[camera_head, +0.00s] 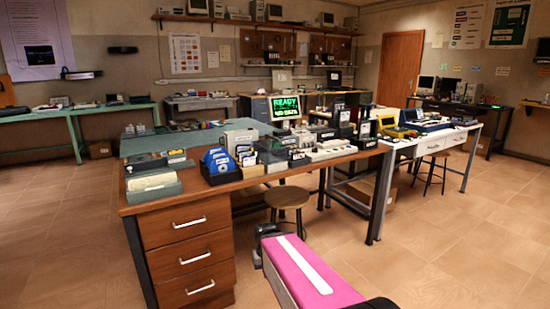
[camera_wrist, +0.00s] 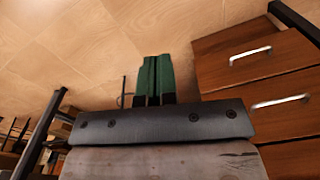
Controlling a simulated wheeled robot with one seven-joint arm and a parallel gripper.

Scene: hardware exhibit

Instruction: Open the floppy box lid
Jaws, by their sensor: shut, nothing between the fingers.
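Several box-like holders stand on the wooden desk (camera_head: 230,181) in the head view, and I cannot tell for sure which is the floppy box. A dark box (camera_head: 221,178) holds blue disk-like items. A low grey-green box (camera_head: 154,193) with pale contents sits at the desk's near left corner. No lid can be made out clearly. My gripper shows in the wrist view as two green fingers (camera_wrist: 153,82) side by side, shut and empty. It is apart from the desk boxes, with floor behind it. In the head view its fingers cannot be made out.
Wooden drawers (camera_head: 187,252) with pale handles stand under the desk's left end; they also show in the wrist view (camera_wrist: 255,65). The floor at left is clear.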

